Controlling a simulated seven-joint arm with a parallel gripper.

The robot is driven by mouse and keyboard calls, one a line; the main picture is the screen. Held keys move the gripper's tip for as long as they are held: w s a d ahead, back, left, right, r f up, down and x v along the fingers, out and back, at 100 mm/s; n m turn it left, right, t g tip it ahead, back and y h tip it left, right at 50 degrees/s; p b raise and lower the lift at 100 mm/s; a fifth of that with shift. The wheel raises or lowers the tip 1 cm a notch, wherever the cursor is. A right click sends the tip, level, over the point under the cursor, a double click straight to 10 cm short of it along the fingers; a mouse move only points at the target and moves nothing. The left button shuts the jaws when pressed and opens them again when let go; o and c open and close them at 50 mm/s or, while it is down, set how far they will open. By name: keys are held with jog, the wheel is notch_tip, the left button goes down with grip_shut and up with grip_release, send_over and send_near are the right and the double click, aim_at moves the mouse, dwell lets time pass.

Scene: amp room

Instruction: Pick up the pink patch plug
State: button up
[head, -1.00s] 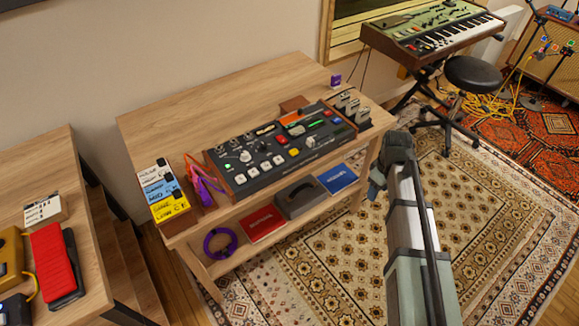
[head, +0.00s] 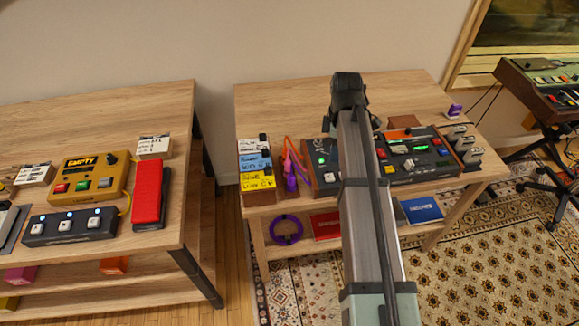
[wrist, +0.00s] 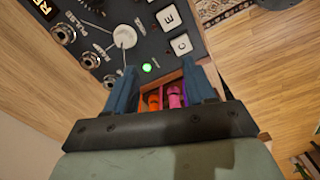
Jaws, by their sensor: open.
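The pink patch plug (wrist: 175,97) shows in the wrist view, upright in a small wooden holder (wrist: 188,68). An orange plug (wrist: 153,102) stands just left of it, and a purple one shows partly at its right. My gripper (wrist: 161,68) is open, with its two fingers on either side of the plugs in the picture. Nothing is held, and I cannot tell how far the fingertips are above the holder. In the head view, the bundle of orange, pink and purple cables (head: 291,180) lies beside the mixer-like unit. My arm hides the gripper there.
The dark control unit (head: 418,166) with knobs and buttons stands right beside the cables. Stacked labelled boxes (head: 255,168) stand close on their left. A lower shelf holds a purple cable coil (head: 286,229) and a blue book (head: 422,209). The desk's back (head: 290,105) is clear.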

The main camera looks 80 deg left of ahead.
aim_at(288, 160)
jog(key=s+a+r+n, duration=0.2)
jog(key=s, duration=0.4)
jog(key=s+a+r+n, duration=0.2)
jog(key=s, duration=0.4)
jog(key=f, duration=0.8)
jog(key=shift+s+d, duration=0.15)
jog(key=shift+s, duration=0.2)
jog(key=shift+s+f, duration=0.2)
jog(key=shift+f, duration=2.45)
jog(key=shift+c, duration=0.2)
grip_shut()
